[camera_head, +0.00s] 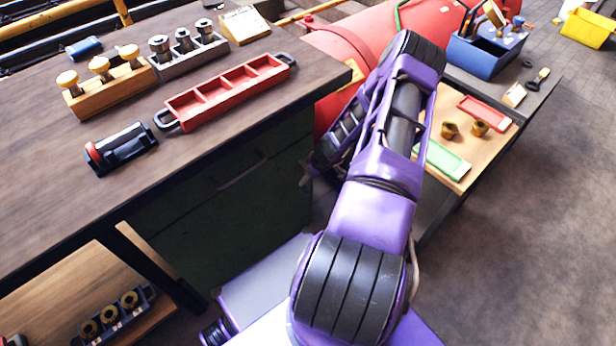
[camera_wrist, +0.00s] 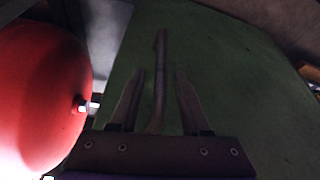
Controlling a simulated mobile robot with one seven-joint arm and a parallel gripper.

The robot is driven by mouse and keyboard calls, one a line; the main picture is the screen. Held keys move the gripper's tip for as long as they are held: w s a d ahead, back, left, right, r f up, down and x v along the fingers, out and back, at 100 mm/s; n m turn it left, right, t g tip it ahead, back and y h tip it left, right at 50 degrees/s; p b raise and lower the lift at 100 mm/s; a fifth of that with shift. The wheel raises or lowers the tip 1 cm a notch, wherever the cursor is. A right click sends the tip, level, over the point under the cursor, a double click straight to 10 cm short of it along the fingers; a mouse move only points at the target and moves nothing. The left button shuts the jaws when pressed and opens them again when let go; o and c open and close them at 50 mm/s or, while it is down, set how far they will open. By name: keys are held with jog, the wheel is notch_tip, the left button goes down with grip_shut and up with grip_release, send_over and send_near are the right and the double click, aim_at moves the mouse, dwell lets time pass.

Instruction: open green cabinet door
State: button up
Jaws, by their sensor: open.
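The green cabinet (camera_head: 225,205) sits under the workbench, its dark green door facing me and looking closed. A dark bar handle (camera_head: 243,172) shows on its upper part. In the wrist view the green door (camera_wrist: 225,65) fills most of the picture, and the handle (camera_wrist: 161,50) runs lengthwise up the middle. My gripper (camera_wrist: 160,73) is open, with one finger on each side of the handle as seen there. I cannot tell how deep the handle lies between the fingers, and no contact is visible.
A red tank (camera_head: 345,45) stands beside the cabinet and fills the left of the wrist view (camera_wrist: 40,95). The workbench top (camera_head: 60,215) overhangs the door and carries a red tray (camera_head: 228,92) and fittings. A low side table (camera_head: 490,165) stands right. Floor at right is clear.

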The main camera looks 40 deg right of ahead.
grip_shut()
dwell(1.4)
